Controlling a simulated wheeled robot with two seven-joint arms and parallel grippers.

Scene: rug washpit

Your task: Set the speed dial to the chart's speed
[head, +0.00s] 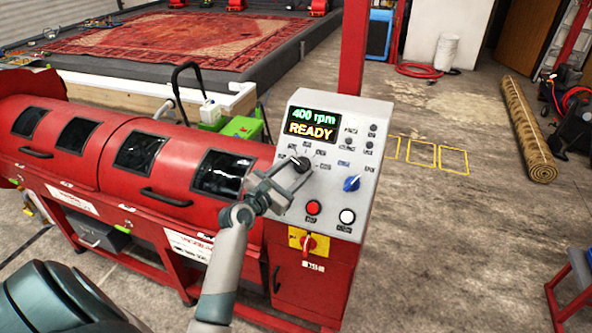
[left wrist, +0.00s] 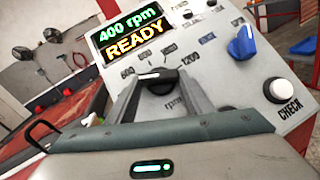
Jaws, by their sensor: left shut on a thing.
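The grey control panel (head: 331,130) stands on a red cabinet, and its display (head: 313,123) reads 400 rpm and READY. The black speed dial (head: 299,163) sits below the display, with rpm figures printed around it. My left gripper (head: 294,172) is shut on this dial, one finger on each side. In the left wrist view the dial (left wrist: 158,79) shows between the fingers, with a white mark at its left side. The printed 1200 is readable at its right; some other figures are blurred. No speed chart is legible. My right gripper is not in view.
A blue knob (head: 351,183), a red button (head: 313,207) and a white button (head: 347,216) are close by on the panel. A red rotary switch (head: 308,243) is below. The red drum machine (head: 130,160) adjoins at left. The floor at right is open, with a rolled rug (head: 529,130).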

